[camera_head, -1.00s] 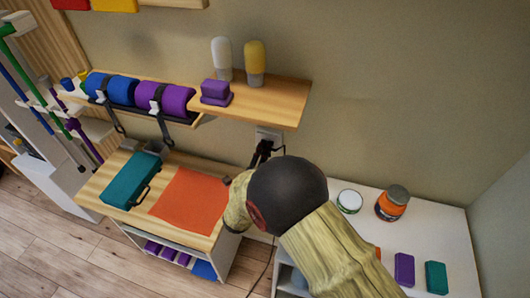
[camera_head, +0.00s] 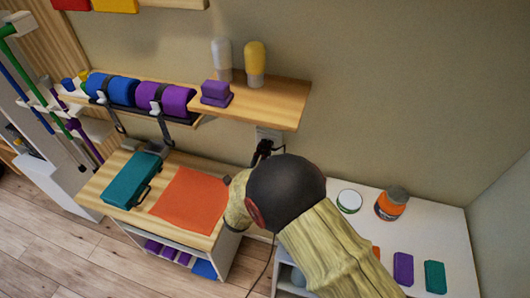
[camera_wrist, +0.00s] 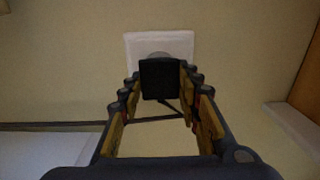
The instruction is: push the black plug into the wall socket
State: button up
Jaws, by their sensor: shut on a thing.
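The black plug (camera_wrist: 161,79) sits between the fingertips of my gripper (camera_wrist: 162,86) in the wrist view, and the gripper is shut on it. The white wall socket (camera_wrist: 160,41) is straight beyond it, with part of its grey round face showing just above the plug. The plug covers the socket's lower middle; I cannot tell whether they touch. In the head view, my dark gripper (camera_head: 262,150) is just in front of the socket (camera_head: 269,132), under the wooden shelf. My arm hides much of this area, and the plug cannot be made out there.
The wooden shelf (camera_head: 285,103) juts out close above the socket. A wooden-topped cabinet (camera_head: 105,185) with a teal case and orange mat stands left. A white table (camera_head: 440,220) with a jar, an orange-banded container and small blocks stands right. A thin cable (camera_head: 262,268) hangs below my arm.

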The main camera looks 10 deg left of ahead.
jog(key=shift+w, duration=0.4)
jog(key=o, duration=1.2)
jog(key=shift+c, duration=0.2)
jog(key=s+a, duration=0.1)
jog(key=s, duration=1.1)
jog(key=shift+a, duration=0.3)
